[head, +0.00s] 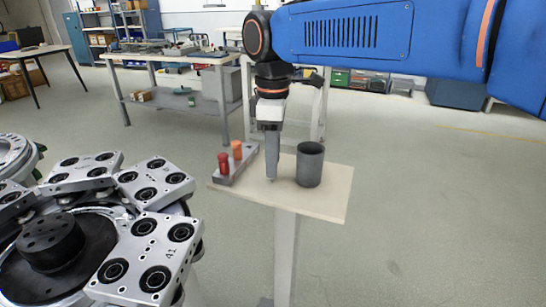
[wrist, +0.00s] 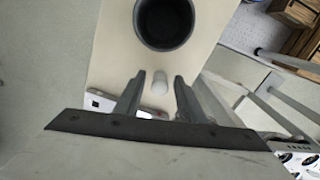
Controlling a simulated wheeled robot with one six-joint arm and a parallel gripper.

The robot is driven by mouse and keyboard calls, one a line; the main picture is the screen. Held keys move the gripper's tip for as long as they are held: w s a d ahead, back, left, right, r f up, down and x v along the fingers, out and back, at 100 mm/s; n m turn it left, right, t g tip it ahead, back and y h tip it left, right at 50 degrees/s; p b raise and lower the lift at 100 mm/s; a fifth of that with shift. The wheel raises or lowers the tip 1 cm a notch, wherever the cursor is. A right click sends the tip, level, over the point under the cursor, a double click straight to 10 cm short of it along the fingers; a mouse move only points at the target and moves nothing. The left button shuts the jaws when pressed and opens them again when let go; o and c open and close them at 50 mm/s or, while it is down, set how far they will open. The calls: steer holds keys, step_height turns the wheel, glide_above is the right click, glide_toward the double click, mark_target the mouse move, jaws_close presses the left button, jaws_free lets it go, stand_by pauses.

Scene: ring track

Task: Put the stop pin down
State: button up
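A short pale grey pin (wrist: 160,85), which I take to be the stop pin, shows in the wrist view between the fingertips of my gripper (wrist: 160,78). A gap shows on each side of it, so the fingers are open and apart from it. In the head view my gripper (head: 271,178) points straight down, with its tips close to the top of a small cream table (head: 325,203). The pin cannot be made out clearly there. Whether it stands upright on the table is hard to tell.
A dark grey cup (head: 310,165) stands just right of my gripper; it also shows in the wrist view (wrist: 166,22). A grey holder (head: 238,167) with a red peg (head: 223,163) and an orange peg (head: 237,150) is to the left. The ring track (head: 150,250) lies at the lower left.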

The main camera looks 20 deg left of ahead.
step_height(320, 180, up, 12)
steer(key=shift+r, duration=0.15)
stand_by(0.4)
steer(key=d+f+m+t+y, duration=0.1)
steer(key=d+f+m, duration=0.35)
steer(key=d, duration=0.85)
steer(key=d+f+m+t, duration=0.1)
steer(key=d+f+m, duration=0.3)
steer(key=d, duration=0.9)
steer(key=s+d+f+m+t, duration=0.1)
steer(key=s+d+f+m, duration=0.5)
steer(key=d+f, duration=0.3)
steer(key=s+d+f+m+t+h, duration=0.1)
steer(key=s+d+f+m, duration=0.4)
steer(key=s+d+f, duration=0.2)
step_height(320, 180, down, 2)
steer(key=d, duration=0.3)
steer(key=shift+f+m+t, duration=0.15)
steer(key=shift+m+t, duration=0.2)
steer(key=shift+t, duration=0.05)
steer(key=shift+a, duration=0.1)
steer(key=shift+c, duration=0.6)
